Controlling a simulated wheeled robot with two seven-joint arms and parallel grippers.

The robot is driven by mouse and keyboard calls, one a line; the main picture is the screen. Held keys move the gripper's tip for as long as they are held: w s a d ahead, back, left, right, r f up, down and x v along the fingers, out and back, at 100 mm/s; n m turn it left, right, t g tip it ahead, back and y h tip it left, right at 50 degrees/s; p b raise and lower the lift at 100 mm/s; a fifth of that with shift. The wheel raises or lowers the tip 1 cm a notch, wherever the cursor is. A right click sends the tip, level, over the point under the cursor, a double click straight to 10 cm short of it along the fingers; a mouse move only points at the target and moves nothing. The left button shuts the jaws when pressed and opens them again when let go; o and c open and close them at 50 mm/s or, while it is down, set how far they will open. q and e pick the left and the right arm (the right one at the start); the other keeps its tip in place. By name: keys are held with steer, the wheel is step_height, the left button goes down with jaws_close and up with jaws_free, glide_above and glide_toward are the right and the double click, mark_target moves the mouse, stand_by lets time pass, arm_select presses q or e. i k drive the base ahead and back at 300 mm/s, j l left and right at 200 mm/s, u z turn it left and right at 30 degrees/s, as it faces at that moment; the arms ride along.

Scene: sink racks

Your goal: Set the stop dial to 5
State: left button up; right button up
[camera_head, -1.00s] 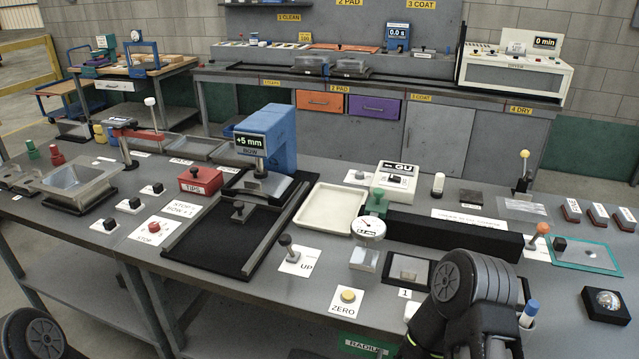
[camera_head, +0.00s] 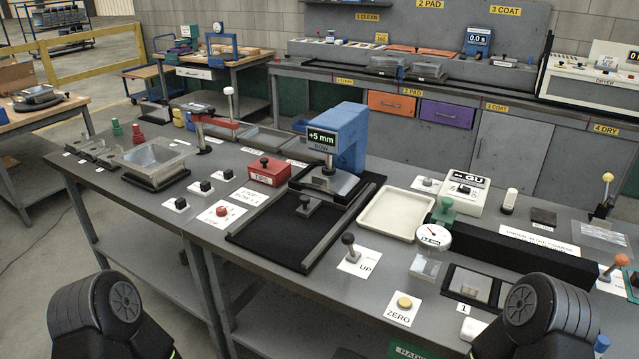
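A blue machine (camera_head: 349,140) stands at the middle of the bench, and its black display (camera_head: 321,138) reads "+5 mm" above the word "NOW". A red knob (camera_head: 222,210) sits on a white card labelled "STOP" left of the black mat (camera_head: 281,237). A card beside the mat (camera_head: 238,196) seems to read "STOP = NOW + 1". No dial clearly marked as the stop dial can be picked out. Only dark rounded parts of my arms show at the bottom left and bottom right. Both my grippers are out of view.
A red "TIPS" box (camera_head: 269,171), a cream tray (camera_head: 396,214), a round white gauge (camera_head: 433,236), an "UP" lever (camera_head: 350,245) and a yellow "ZERO" button (camera_head: 404,303) crowd the bench. Small black knobs (camera_head: 206,185) stand at left. Open floor lies left of the bench.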

mark_target(221, 210)
steer(key=j+z, duration=0.35)
steer(key=j, duration=0.35)
steer(key=j+z, duration=0.35)
steer(key=j, duration=0.35)
steer(key=k+j+z, duration=0.1)
steer(key=j+z, duration=0.25)
steer(key=j, duration=0.35)
